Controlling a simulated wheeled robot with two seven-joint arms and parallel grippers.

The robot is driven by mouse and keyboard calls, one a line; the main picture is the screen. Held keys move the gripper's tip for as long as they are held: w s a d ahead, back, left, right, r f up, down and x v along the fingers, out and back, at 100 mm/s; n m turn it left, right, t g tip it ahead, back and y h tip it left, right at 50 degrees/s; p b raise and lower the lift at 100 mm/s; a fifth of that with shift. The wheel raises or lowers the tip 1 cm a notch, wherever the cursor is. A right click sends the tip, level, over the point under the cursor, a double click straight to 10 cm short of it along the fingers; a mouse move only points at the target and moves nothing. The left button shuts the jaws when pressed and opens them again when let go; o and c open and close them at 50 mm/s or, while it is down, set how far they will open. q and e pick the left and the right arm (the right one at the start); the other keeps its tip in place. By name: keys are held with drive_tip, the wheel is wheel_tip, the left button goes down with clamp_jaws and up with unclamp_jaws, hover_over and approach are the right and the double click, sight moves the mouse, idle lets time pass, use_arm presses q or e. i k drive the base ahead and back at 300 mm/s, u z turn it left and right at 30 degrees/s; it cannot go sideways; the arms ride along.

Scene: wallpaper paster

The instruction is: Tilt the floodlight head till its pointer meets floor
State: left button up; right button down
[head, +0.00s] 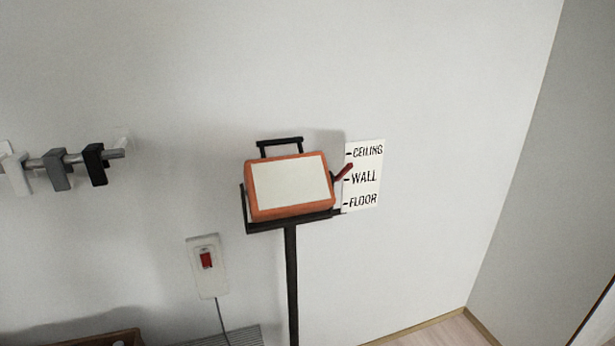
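The floodlight head (289,187) is an orange box with a pale front panel. It sits in a black bracket (290,222) on a black upright pole (292,285), with a black handle (280,147) on top. A red pointer (344,172) sticks out from its right side and slants up to the right. Its tip lies between the CEILING and WALL marks. The white label card (365,188) reads CEILING at the top, WALL in the middle and FLOOR (363,200) at the bottom. Neither of my grippers is in view.
A rail (72,158) with white, grey and black clips is on the wall at left. A white switch plate (207,267) with a red rocker and a cord is left of the pole. A brown tray edge (105,339) shows at bottom left.

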sight(288, 186)
drive_tip(key=z, duration=1)
drive_tip(key=i, duration=2.3)
drive_tip(key=u, duration=3.25)
